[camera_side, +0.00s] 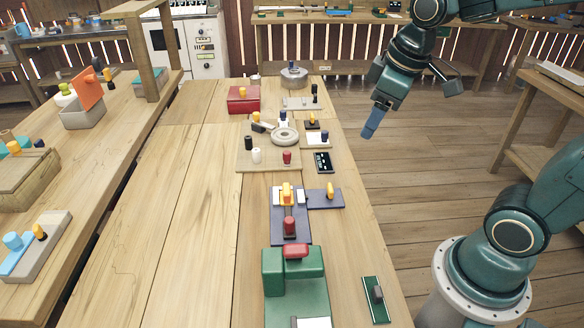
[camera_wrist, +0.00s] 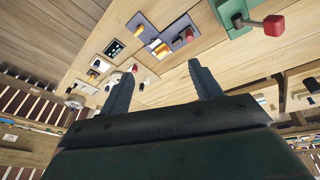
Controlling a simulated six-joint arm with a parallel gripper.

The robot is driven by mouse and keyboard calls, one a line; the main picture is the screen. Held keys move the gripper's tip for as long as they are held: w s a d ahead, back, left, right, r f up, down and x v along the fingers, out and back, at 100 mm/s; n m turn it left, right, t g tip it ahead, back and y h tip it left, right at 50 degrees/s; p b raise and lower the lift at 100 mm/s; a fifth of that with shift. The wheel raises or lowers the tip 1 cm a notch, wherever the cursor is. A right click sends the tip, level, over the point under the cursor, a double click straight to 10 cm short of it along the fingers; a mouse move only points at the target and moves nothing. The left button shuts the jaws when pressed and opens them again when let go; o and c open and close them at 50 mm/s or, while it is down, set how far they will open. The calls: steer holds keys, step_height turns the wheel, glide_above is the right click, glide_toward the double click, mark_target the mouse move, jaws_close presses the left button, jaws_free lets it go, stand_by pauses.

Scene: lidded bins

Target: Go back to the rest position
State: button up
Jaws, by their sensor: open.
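My gripper (camera_side: 369,124) hangs at the end of my teal arm, to the right of the long wooden table (camera_side: 180,190), past its right edge and above the floor. In the wrist view my gripper (camera_wrist: 158,88) shows two dark fingers spread apart with nothing between them. It touches nothing. The table's objects lie to its left in the side view, and the table shows beyond the fingers in the wrist view.
The table carries a red box (camera_side: 243,99), a grey ring (camera_side: 284,135), purple plates (camera_side: 290,225) with yellow and red knobs, and a green block (camera_side: 293,271) with a red handle. A side table (camera_side: 545,110) stands at right. Open floor surrounds my gripper.

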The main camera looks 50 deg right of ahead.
steer(key=s+a+r+m+t, duration=0.1)
steer(key=s+a+m+t, duration=0.1)
steer(key=s, duration=0.8)
steer(key=shift+a+r+m, duration=0.35)
steer(key=shift+r+m, duration=0.05)
steer(key=shift+m, duration=0.3)
